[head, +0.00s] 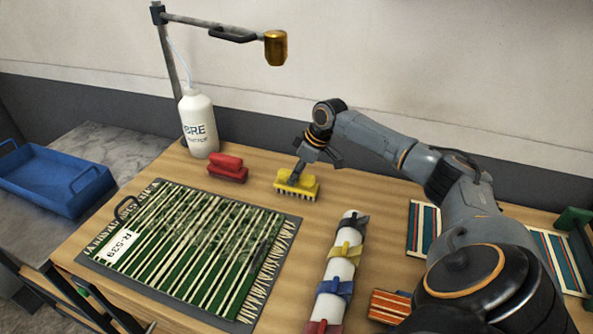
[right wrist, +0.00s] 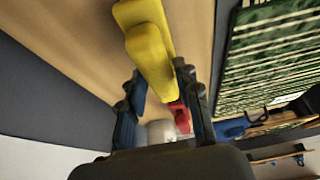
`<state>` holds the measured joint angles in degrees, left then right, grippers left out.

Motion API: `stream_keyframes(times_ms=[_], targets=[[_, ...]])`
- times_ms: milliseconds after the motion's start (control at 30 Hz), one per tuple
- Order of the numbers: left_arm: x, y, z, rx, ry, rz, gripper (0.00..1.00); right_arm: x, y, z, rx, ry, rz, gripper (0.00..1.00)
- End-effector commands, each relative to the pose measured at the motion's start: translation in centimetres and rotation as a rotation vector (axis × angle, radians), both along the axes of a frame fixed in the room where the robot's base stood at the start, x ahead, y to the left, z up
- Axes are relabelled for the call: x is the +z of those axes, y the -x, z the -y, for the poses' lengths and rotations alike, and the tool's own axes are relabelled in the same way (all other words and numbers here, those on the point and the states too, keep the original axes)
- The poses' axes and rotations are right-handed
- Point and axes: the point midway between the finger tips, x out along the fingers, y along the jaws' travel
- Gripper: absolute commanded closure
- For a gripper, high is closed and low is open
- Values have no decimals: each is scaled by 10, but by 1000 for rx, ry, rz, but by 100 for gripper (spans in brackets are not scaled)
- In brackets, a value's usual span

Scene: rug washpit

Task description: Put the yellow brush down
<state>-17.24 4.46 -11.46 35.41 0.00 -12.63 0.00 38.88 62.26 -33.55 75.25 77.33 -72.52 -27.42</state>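The yellow brush (head: 297,184) is at the back middle of the wooden table, bristles down. It looks level and at or very near the table top; a small gap underneath cannot be ruled out. My right gripper (head: 294,177) comes down on it from above. In the right wrist view the yellow brush (right wrist: 148,45) reaches in between the two fingertips of my right gripper (right wrist: 158,75), which lie close against both its sides. My left gripper is not in view.
A red brush (head: 228,169) and a white bottle (head: 198,125) stand left of the yellow brush. A green striped rug (head: 190,245) lies in front on a dark mat. A white roll with coloured straps (head: 338,270) lies right of the rug. A blue tray (head: 55,180) is far left.

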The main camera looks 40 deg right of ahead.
Motion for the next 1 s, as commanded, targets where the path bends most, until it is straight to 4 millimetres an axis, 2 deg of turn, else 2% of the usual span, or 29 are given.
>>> stream_keyframes(times_ms=[367, 567, 667, 800, 1000], targets=[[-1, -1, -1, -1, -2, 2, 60, 0, 0, 0, 0, 0, 1, 50], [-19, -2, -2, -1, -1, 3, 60, -8, -1, 0, -2, 0, 3, 50], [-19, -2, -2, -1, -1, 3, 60, 17, 6, 5, -2, 2, 7, 50], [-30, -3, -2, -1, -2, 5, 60, 46, 22, 13, -2, 3, 5, 50], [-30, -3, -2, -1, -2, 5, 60, 91, 36, 20, -1, 1, 5, 50]])
